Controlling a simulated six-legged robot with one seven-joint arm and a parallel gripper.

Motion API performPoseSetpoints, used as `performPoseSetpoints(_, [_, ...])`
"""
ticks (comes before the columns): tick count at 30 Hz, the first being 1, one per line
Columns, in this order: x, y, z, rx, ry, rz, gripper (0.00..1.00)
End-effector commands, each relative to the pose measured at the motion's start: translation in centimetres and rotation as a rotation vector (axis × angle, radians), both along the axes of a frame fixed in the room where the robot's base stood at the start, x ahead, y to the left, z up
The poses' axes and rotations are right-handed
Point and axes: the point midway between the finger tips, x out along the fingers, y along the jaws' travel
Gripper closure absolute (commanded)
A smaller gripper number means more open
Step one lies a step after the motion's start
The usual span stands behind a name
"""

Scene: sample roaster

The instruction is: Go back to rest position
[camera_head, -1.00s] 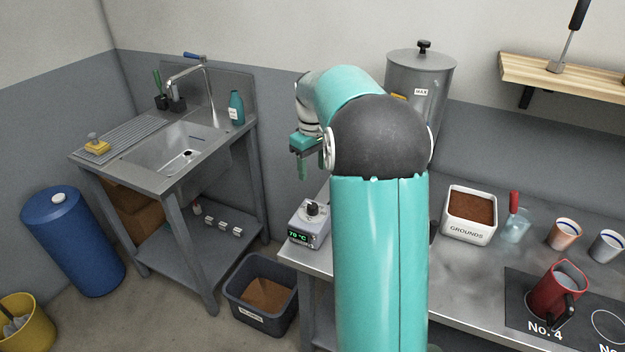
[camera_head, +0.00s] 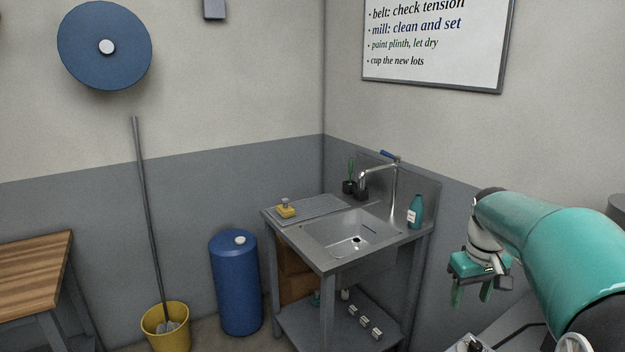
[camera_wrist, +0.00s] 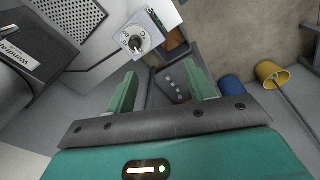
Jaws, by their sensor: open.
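My gripper (camera_head: 471,292) shows at the right of the head view, at the end of my teal arm, with its fingers pointing down. It is open and empty. In the wrist view its two green fingers (camera_wrist: 163,92) stand apart with nothing between them. The gripper is above and in front of the grey controller box with a black knob (camera_wrist: 137,40), not touching it. The same box shows only partly at the bottom of the head view (camera_head: 468,345).
A steel sink stand (camera_head: 322,254) with a teal bottle (camera_head: 415,211) stands left of my gripper. A blue drum (camera_head: 236,285), a yellow mop bucket (camera_head: 166,330) and a wooden-topped table (camera_head: 35,275) are further left. A whiteboard (camera_head: 435,45) hangs above.

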Motion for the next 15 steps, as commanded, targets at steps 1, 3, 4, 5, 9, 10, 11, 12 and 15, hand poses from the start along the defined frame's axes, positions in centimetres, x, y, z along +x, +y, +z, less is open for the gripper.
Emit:
performPoseSetpoints(1, [-1.2,1.8,1.1,-0.009,-0.026,-0.001,0.47])
performPoseSetpoints(3, [-2.7,3.9,2.0,-0.015,-0.057,-0.011,0.47])
performPoseSetpoints(4, [-3.4,4.7,2.4,-0.018,-0.072,-0.015,0.47])
performPoseSetpoints(5, [-4.2,5.6,2.7,-0.018,-0.086,-0.019,0.47])
performPoseSetpoints(9, [-7.8,9.2,3.7,-0.018,-0.153,-0.038,0.47])
performPoseSetpoints(10, [-8.6,9.9,3.8,-0.017,-0.168,-0.043,0.47])
performPoseSetpoints(11, [-9.4,10.6,3.8,-0.015,-0.183,-0.047,0.47])
performPoseSetpoints(12, [-10.5,11.5,3.9,-0.011,-0.203,-0.052,0.47])
performPoseSetpoints(15, [-13.3,13.5,3.7,0.001,-0.250,-0.065,0.47])
